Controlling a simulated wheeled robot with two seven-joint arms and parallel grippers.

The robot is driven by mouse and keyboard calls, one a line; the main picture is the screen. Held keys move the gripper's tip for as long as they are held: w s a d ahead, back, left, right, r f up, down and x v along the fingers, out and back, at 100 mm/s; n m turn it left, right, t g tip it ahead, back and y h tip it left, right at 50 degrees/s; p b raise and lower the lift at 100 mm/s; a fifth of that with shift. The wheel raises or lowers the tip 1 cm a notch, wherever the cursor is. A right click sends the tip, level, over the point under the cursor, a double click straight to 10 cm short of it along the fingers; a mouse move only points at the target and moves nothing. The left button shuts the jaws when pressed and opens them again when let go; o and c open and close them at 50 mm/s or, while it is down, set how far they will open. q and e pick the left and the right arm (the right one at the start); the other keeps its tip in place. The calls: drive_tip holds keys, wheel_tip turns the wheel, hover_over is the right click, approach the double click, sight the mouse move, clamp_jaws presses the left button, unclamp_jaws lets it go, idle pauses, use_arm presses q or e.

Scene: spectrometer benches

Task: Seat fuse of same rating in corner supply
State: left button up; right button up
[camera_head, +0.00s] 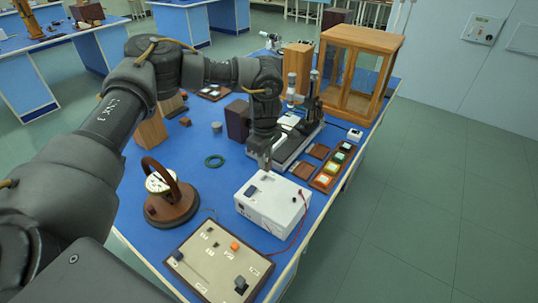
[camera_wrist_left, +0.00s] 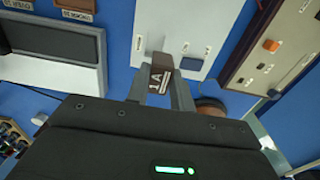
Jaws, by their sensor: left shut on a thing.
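My left gripper (camera_head: 265,164) points down just behind a white supply box (camera_head: 272,203) near the table's front right edge. In the left wrist view the gripper (camera_wrist_left: 160,76) is shut on a small brown fuse (camera_wrist_left: 161,72) with a white "1A" marking. The fuse is in the air between the fingertips, and the white supply box (camera_wrist_left: 187,32) shows beyond it. The box has a dark switch and small labelled fittings on top; I cannot make out a fuse socket. My right gripper is not in view.
A beige panel (camera_head: 218,258) with switches lies in front of the box. A tray of coloured blocks (camera_head: 333,167), a microscope-like stand (camera_head: 297,124) and a wood-framed glass case (camera_head: 357,66) stand behind right.

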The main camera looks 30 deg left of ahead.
use_arm(q)
drive_tip(key=shift+w+d+f, duration=0.1)
drive_tip(key=shift+w+f, duration=0.15)
drive_tip(key=shift+f, duration=0.25)
drive_tip(key=shift+w+f+b, duration=0.2)
drive_tip(key=shift+f+b, duration=0.3)
drive_tip(key=shift+f, duration=0.1)
drive_tip(key=shift+w+f+b, duration=0.2)
drive_tip(key=shift+f+b, duration=0.25)
drive_tip(key=shift+f, duration=0.15)
drive_tip(key=shift+s+f, duration=0.15)
drive_tip(key=shift+f, duration=0.05)
drive_tip(key=shift+f+b, duration=0.6)
drive_tip(key=shift+w+f+b, duration=0.2)
drive_tip(key=shift+f+b, duration=0.1)
drive_tip(key=shift+f, duration=0.25)
drive_tip(key=shift+s+f+b, duration=0.1)
drive_tip(key=shift+f+b, duration=0.2)
drive_tip(key=shift+f, duration=0.55)
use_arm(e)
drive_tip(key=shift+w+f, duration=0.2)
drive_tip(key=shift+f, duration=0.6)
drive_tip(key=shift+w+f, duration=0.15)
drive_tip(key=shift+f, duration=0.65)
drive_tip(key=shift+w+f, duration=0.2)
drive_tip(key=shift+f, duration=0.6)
